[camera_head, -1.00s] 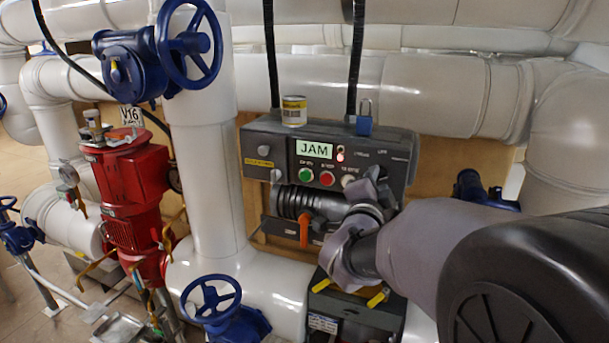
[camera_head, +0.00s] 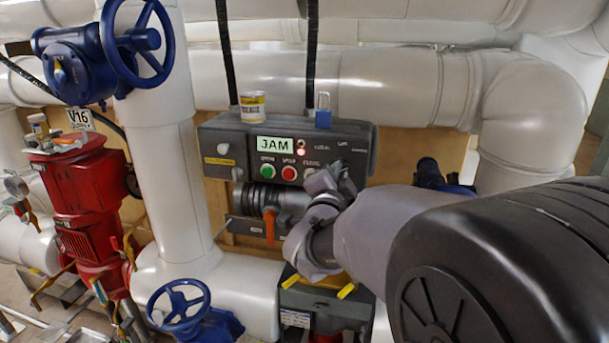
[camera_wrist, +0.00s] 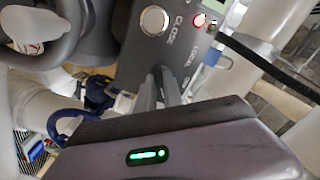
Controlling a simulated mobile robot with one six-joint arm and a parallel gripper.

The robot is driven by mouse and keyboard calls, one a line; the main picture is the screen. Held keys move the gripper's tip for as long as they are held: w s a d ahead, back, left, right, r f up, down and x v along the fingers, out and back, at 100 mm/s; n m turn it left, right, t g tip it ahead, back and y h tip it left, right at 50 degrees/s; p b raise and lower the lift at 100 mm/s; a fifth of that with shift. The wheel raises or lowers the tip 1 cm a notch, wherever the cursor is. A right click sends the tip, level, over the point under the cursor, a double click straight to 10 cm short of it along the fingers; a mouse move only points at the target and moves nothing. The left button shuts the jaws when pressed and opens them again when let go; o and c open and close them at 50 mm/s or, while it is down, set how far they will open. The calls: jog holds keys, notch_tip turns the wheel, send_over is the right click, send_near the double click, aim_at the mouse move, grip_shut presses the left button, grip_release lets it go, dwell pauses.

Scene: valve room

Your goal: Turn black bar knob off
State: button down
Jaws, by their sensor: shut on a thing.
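The dark grey control box (camera_head: 212,135) carries a lit green JAM screen, a green button (camera_head: 267,171), a red button (camera_head: 289,173) and a pale button. My gripper (camera_head: 337,178) is at the right part of its front panel, just right of these buttons. In the wrist view my gripper's fingers (camera_wrist: 165,88) are close together against the panel, below the pale CLOSE button (camera_wrist: 154,20) and beside the LOCAL label. The black bar knob is hidden by the fingers, and its angle cannot be read. The gripper is shut on it.
A blue padlock (camera_head: 323,118) and a yellow-labelled can (camera_head: 252,107) stand on top of the box. An orange lever (camera_head: 270,225) hangs below it. White pipes, a red pump (camera_head: 85,210) and a blue handwheel (camera_head: 178,306) crowd the left.

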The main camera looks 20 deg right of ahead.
jog(key=n+b, duration=0.1)
jog(key=n, duration=0.9)
jog(key=shift+n, duration=0.3)
dwell(0.4)
jog(key=c, duration=1.5)
grip_release()
jog(key=v, duration=1.7)
jog(key=shift+s+a+b, duration=0.15)
jog(key=shift+s+b, duration=0.05)
jog(key=shift+b, duration=0.1)
